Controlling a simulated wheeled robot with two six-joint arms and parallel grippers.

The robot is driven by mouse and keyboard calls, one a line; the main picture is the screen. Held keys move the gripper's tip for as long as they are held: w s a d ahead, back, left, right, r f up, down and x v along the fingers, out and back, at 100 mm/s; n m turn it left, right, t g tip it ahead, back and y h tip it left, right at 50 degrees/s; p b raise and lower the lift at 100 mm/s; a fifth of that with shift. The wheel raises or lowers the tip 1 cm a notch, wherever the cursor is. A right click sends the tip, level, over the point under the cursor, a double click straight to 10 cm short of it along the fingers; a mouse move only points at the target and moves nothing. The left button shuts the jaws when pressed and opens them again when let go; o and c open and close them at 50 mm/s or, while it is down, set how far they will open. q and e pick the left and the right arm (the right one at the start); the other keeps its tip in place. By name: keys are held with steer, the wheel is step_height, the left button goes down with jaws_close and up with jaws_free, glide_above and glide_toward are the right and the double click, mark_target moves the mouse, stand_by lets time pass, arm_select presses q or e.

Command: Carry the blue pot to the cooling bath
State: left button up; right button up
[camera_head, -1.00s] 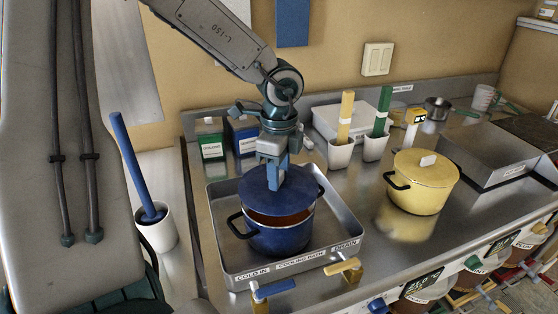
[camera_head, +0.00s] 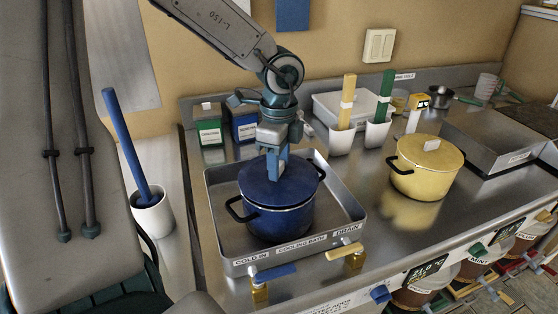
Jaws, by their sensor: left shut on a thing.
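The blue pot (camera_head: 278,220) stands upright inside the metal tray labelled cooling bath (camera_head: 340,258), its two black handles to left and right. Its blue lid (camera_head: 275,185) sits on the rim, with no gap that I can see. My left gripper (camera_head: 278,166) comes down from above and is shut on the lid's knob, which the fingers mostly hide. My right gripper is not in view.
A yellow pot (camera_head: 424,168) stands to the right of the bath. Blue and yellow taps (camera_head: 272,273) (camera_head: 344,252) stand at the bath's front edge. White cups with paddles (camera_head: 342,138) and green and blue boxes (camera_head: 209,128) stand behind.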

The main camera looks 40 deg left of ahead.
arm_select(q)
steer(key=b, duration=0.2)
steer(key=shift+b, duration=0.35)
stand_by(2.2)
steer(key=shift+f+b, duration=0.15)
steer(key=shift+b, duration=1.15)
stand_by(1.0)
steer(key=o, duration=1.6)
steer(key=shift+r+p, duration=3.55)
